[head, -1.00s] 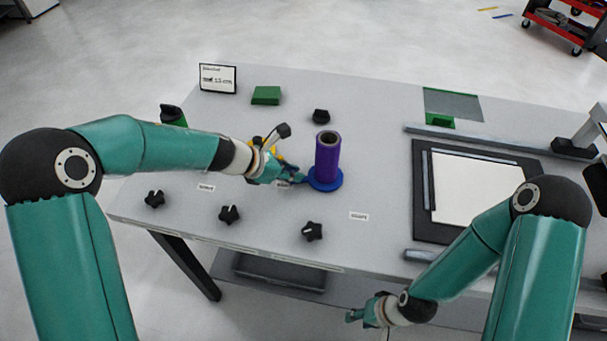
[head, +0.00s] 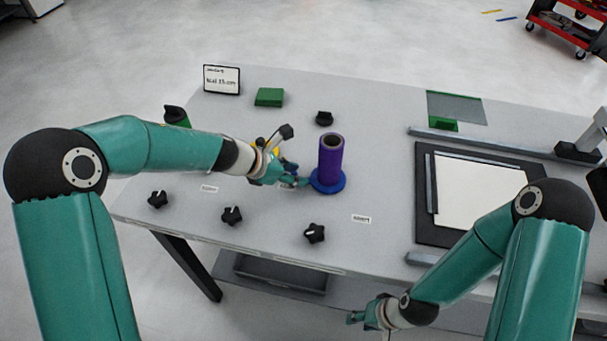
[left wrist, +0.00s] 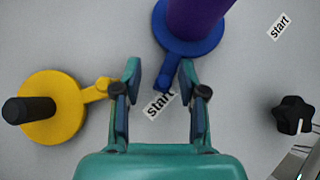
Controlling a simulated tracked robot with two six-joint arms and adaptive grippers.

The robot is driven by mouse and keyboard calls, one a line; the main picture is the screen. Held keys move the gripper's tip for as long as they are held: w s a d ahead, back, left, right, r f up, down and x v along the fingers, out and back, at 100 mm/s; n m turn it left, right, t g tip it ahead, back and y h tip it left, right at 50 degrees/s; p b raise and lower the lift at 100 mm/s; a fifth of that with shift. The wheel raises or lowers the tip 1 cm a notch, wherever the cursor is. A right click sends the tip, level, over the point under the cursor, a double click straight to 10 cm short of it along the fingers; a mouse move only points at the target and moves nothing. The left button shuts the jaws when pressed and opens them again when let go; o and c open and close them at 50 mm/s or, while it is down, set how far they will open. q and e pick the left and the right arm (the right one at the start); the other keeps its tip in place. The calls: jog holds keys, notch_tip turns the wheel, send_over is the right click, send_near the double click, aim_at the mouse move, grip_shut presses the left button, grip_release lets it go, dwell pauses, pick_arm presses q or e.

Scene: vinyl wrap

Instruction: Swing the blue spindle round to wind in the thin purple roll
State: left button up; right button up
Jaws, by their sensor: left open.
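The purple roll (head: 330,157) stands upright on the round blue base of the spindle (head: 327,184) on the table. In the left wrist view the purple roll (left wrist: 196,14) rises from the blue spindle base (left wrist: 190,38), whose short arm (left wrist: 165,72) points toward my left gripper (left wrist: 160,85). The gripper is open, and the end of the blue arm lies between or just beyond its fingertips; contact cannot be told. It also shows in the head view (head: 300,182), left of the roll. My right gripper (head: 358,316) hangs in front of the table, away from the roll.
A yellow spindle (left wrist: 62,108) with a black post stands left of my left gripper. Several black knobs (head: 232,215) line the front edge. "Start" labels (left wrist: 278,25) lie on the table. A black-framed white sheet (head: 478,192) lies at the right, and a small sign (head: 221,79) stands behind.

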pick_arm(q)
jog(key=shift+r, duration=0.1)
jog(key=v, duration=1.1)
jog(key=shift+a+r, duration=0.2)
jog(key=shift+a, duration=0.1)
jog(key=shift+s, duration=0.2)
